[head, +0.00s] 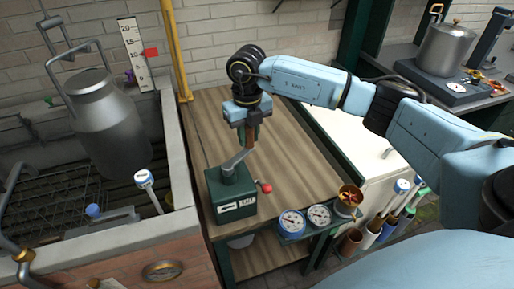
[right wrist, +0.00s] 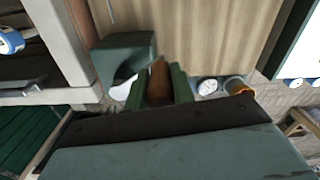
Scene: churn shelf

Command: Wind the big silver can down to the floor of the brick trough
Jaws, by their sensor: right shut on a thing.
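The big silver can (head: 108,115) hangs upright from its bail in the brick trough (head: 178,165), its lower part inside the walls. A wire rack (head: 65,195) shows below and left of it; I cannot tell the exact gap under the can. A dark green winch box (head: 230,198) with a grey crank arm (head: 238,162) stands on the wooden bench. My right gripper (head: 252,124) is shut on the crank's brown handle, which also shows between the fingers in the right wrist view (right wrist: 159,80). My left gripper is not in view.
A white scale board (head: 134,55) with a red marker (head: 151,52) stands behind the trough. A red knob (head: 265,187) sticks out beside the winch box. Dials (head: 292,222) sit at the bench's front edge. The bench top behind the winch is clear.

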